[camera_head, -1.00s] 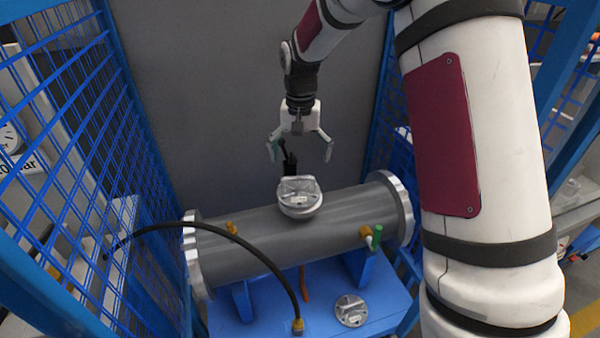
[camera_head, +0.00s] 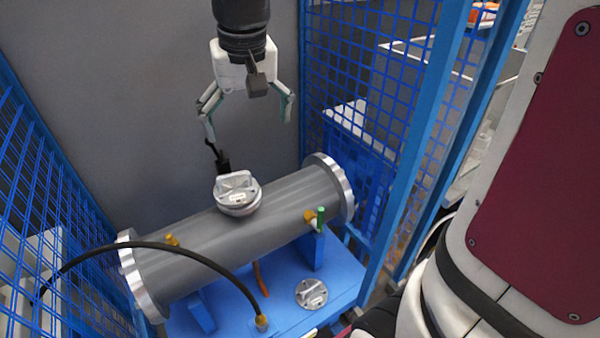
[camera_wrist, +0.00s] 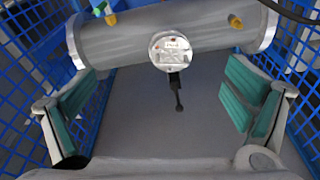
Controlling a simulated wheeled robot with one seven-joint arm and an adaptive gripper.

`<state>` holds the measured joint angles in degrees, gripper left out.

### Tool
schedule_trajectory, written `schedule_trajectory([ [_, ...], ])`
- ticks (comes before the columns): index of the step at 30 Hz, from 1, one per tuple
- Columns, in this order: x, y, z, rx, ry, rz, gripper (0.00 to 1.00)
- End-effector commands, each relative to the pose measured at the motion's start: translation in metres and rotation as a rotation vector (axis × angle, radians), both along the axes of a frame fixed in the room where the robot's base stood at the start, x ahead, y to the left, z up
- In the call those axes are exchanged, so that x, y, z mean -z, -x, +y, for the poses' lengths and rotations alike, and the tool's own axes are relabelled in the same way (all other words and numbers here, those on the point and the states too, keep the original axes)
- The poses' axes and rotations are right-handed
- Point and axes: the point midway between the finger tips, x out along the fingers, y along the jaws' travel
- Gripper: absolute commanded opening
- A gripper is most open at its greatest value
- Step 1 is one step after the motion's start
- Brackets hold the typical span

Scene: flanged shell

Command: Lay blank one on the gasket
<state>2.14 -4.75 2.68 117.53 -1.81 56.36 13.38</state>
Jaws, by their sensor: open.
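A silvery round blank (camera_head: 238,188) with a raised grip and a small label sits on top of the grey flanged shell (camera_head: 215,228). The label is too small to read. In the wrist view the blank (camera_wrist: 173,48) lies ahead, centred between my fingers. A second, similar blank (camera_head: 311,293) lies flat on the blue stand in front of the shell. I cannot tell which is blank one. I cannot make out the gasket. My gripper (camera_head: 248,122) is open and empty above and behind the shell; its green-padded fingers (camera_wrist: 163,105) are wide apart and touch nothing.
A black hose (camera_head: 165,247) arches over the shell's left front. A black upright piece (camera_head: 222,160) stands just behind the top blank. Fittings (camera_head: 313,218) stick out at the shell's right front. Blue mesh walls (camera_head: 375,100) close in both sides.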

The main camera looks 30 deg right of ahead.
Motion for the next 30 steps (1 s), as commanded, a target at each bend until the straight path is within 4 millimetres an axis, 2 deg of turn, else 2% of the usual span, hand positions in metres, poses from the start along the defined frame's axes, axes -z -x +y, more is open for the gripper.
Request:
schedule_trajectory([
  [1, -0.008, 0.02, 0.0, -0.017, 0.005, -0.027, 0.96],
  [3, -0.015, 0.045, 0.0, -0.044, 0.011, -0.058, 0.96],
  [9, -0.018, 0.115, -0.001, -0.123, 0.028, -0.14, 0.96],
  [12, -0.012, 0.143, -0.001, -0.156, 0.035, -0.175, 0.96],
  [15, -0.006, 0.163, -0.001, -0.182, 0.041, -0.202, 0.96],
  [21, 0.001, 0.18, -0.001, -0.207, 0.047, -0.226, 0.96],
  [30, 0.002, 0.18, -0.001, -0.208, 0.047, -0.226, 0.96],
])
